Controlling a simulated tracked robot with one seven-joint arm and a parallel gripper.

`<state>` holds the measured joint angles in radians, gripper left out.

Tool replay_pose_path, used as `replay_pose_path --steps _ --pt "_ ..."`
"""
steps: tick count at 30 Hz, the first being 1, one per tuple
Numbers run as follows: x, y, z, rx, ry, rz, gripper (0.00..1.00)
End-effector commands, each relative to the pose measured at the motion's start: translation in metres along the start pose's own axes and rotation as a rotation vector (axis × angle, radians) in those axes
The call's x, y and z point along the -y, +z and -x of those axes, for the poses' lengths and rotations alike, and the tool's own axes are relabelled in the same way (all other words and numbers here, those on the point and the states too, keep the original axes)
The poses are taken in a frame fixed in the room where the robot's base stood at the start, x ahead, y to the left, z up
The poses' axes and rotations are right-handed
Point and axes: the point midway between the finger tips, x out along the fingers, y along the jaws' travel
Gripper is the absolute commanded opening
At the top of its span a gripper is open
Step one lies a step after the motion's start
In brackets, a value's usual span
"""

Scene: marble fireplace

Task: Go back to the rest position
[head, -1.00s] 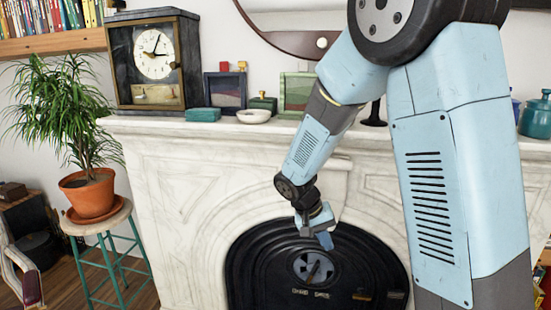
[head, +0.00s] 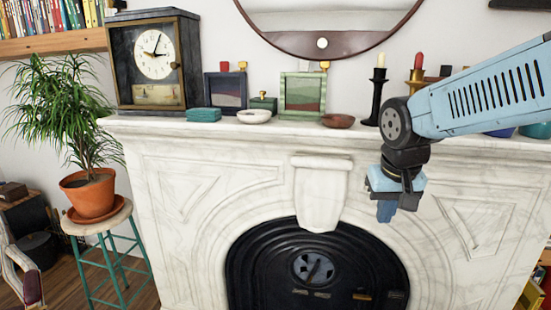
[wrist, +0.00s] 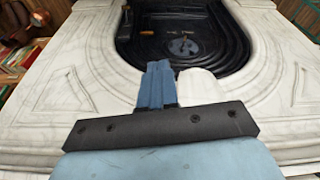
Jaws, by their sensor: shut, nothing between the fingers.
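My gripper (head: 386,211) hangs at the right of the head view, pointing down in front of the marble fireplace (head: 195,230), below the mantel shelf. Its blue fingers are together with nothing between them. In the wrist view my gripper (wrist: 156,68) also shows shut and empty, with the black fireplace insert (wrist: 185,40) beyond it. My arm comes in from the right edge and is bent at the joint above the gripper.
The mantel holds a clock (head: 153,60), a white bowl (head: 254,116), a green picture frame (head: 302,96), a brown dish (head: 338,121) and a black candlestick (head: 376,95) close to my arm. A potted plant (head: 88,192) stands on a stool (head: 98,222) at the left.

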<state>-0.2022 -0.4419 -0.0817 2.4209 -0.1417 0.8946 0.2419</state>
Motion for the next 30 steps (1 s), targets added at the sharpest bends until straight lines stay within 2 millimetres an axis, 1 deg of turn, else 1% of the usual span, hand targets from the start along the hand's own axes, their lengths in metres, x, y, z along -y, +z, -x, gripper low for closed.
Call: replay_pose_path --steps 1,6,12,18,30 --pt "-0.004 0.007 0.010 -0.028 -0.010 -0.003 0.00" --pt "-0.011 0.029 0.034 -0.107 -0.035 0.007 0.00" --pt "-0.015 0.049 0.053 -0.181 -0.044 0.023 0.00" --pt "-0.017 0.058 0.059 -0.212 -0.045 0.033 0.00" --pt "-0.017 0.059 0.060 -0.212 -0.045 0.033 0.00"
